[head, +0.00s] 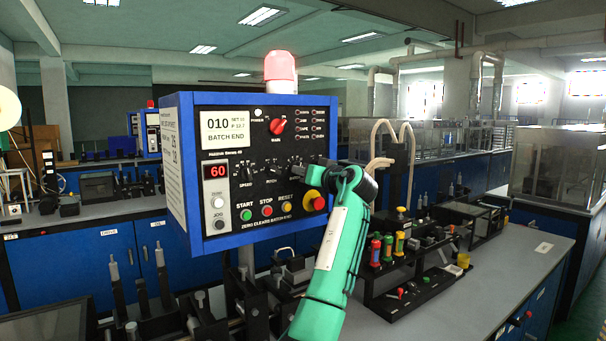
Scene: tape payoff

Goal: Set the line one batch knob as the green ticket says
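A blue-framed control box (185,240) with a black panel faces me. A red pointer knob (277,127) sits at its upper middle, with a small label under it that I cannot read surely. It points up and right. Several small black knobs sit in a row lower down, one labelled SPEED. The white display (224,130) reads 010 and BATCH END. I cannot make out a green ticket.
A red number display (216,171) reads 60. Green, red and yellow buttons line the panel bottom, beside a red mushroom button (316,203) near my arm. A red lamp (280,72) tops the box. A black rack with coloured cylinders (388,247) stands on the right bench.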

